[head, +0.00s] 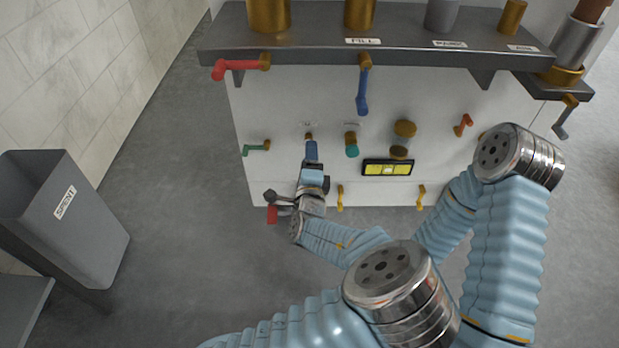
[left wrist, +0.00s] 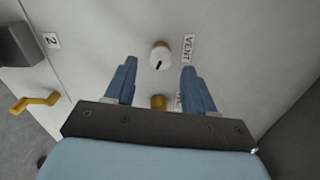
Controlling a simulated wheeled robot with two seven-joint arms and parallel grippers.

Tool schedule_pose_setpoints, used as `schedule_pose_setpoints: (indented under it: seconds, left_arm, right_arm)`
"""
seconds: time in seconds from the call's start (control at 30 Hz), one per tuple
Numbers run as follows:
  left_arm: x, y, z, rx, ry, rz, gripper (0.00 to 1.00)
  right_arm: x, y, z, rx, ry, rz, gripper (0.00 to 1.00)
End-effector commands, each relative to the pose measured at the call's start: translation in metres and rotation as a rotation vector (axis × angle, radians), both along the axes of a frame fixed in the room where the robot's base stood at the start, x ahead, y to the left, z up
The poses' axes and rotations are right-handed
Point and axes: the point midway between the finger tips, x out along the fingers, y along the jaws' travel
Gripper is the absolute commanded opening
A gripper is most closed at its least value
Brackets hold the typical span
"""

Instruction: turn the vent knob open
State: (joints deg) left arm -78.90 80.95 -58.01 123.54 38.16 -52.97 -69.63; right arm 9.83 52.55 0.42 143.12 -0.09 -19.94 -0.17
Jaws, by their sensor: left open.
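In the left wrist view the vent knob (left wrist: 160,58) is a round pale knob with a black mark on its face and a brass base, beside the VENT label (left wrist: 188,47). My left gripper (left wrist: 159,67) is open, with its blue fingers on either side of the knob's line, apart from it. In the head view my left gripper (head: 311,155) points at the white panel, just below a small brass fitting (head: 308,136) under a label too small to read. This fitting seems to be the vent knob; the fingers partly hide it.
A teal-tipped brass knob (head: 351,144) stands right of the gripper, near a yellow display (head: 387,168). A teal handle (head: 257,147) is to the left. A blue lever (head: 362,90) hangs above under the grey shelf (head: 400,56). Yellow handles (head: 340,198) sit low on the panel.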

Motion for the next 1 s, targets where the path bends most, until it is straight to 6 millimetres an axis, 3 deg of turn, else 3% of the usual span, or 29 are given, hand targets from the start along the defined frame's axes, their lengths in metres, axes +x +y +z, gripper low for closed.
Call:
schedule_pose_setpoints:
  seconds: [0.2, 0.43, 0.6, 1.0]
  left_arm:
    - [-0.056, -0.001, 0.001, 0.002, 0.001, -0.003, 0.54]
    - [-0.099, -0.001, 0.000, 0.001, 0.000, -0.002, 0.54]
    - [-0.112, 0.000, 0.000, 0.001, 0.000, -0.001, 0.54]
    - [-0.113, 0.000, 0.000, 0.001, 0.000, 0.000, 0.54]
  right_arm:
    - [0.000, 0.000, 0.003, -0.001, -0.001, 0.000, 0.43]
    - [0.000, -0.001, 0.005, -0.001, -0.002, -0.001, 0.43]
    - [0.000, -0.001, 0.005, -0.001, -0.002, -0.001, 0.43]
    - [0.000, -0.001, 0.005, -0.001, -0.001, -0.002, 0.43]
